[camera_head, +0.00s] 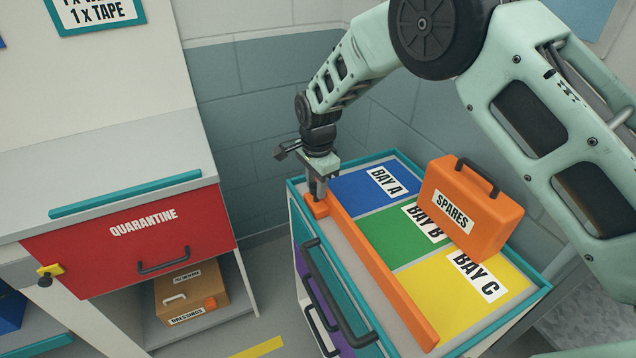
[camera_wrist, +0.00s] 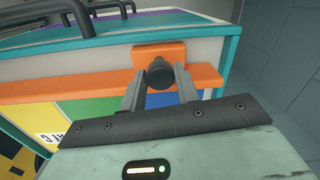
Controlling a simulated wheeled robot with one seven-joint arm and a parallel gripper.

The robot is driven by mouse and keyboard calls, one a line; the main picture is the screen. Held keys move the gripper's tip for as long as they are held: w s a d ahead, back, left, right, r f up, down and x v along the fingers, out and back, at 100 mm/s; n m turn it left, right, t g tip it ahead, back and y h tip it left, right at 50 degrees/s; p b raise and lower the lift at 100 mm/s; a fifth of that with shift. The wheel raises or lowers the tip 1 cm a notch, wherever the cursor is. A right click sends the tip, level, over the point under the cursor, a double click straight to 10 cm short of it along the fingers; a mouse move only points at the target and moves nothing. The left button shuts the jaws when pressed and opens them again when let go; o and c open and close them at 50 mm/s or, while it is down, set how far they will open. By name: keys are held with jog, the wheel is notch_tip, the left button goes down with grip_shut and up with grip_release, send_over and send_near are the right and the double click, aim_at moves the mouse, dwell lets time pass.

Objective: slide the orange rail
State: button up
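The orange rail (camera_head: 383,275) lies along the left side of the cart top, beside the coloured bays. At its far end is an orange block (camera_head: 316,208) with a dark knob, seen in the wrist view (camera_wrist: 159,72). My gripper (camera_head: 317,190) points down over that block. In the wrist view its two fingers stand on either side of the knob and appear to touch it, with no clear gap. The orange rail also crosses the wrist view (camera_wrist: 75,84).
An orange SPARES case (camera_head: 470,208) stands across the green and yellow bays, right of the rail. The blue BAY A (camera_head: 365,188) is bare. The cart (camera_head: 535,290) has a raised teal rim and dark front handles. A red QUARANTINE drawer (camera_head: 120,245) is at left.

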jog(key=o, duration=0.3)
jog(key=shift+s+a, duration=0.15)
jog(key=shift+a, duration=0.2)
jog(key=shift+o, duration=0.2)
jog(key=shift+d, duration=0.1)
jog(key=shift+r, duration=0.15)
notch_tip(320, 180, up, 17)
jog(key=b, duration=0.2)
jog(key=shift+s+d, duration=0.25)
jog(key=shift+s, duration=0.05)
jog(key=s+d+n, duration=0.4)
jog(key=s+n, duration=0.2)
jog(key=s, duration=0.6)
jog(key=s+d+f+n, duration=0.1)
jog(key=s+d+n, duration=0.2)
jog(key=s+n, duration=0.4)
jog(key=s+d+f+n, duration=0.1)
jog(key=s+d+n, duration=0.3)
jog(key=s, duration=1.2)
jog(key=n, duration=0.2)
jog(key=shift+s+d+n, duration=0.3)
jog(key=shift+s, duration=0.05)
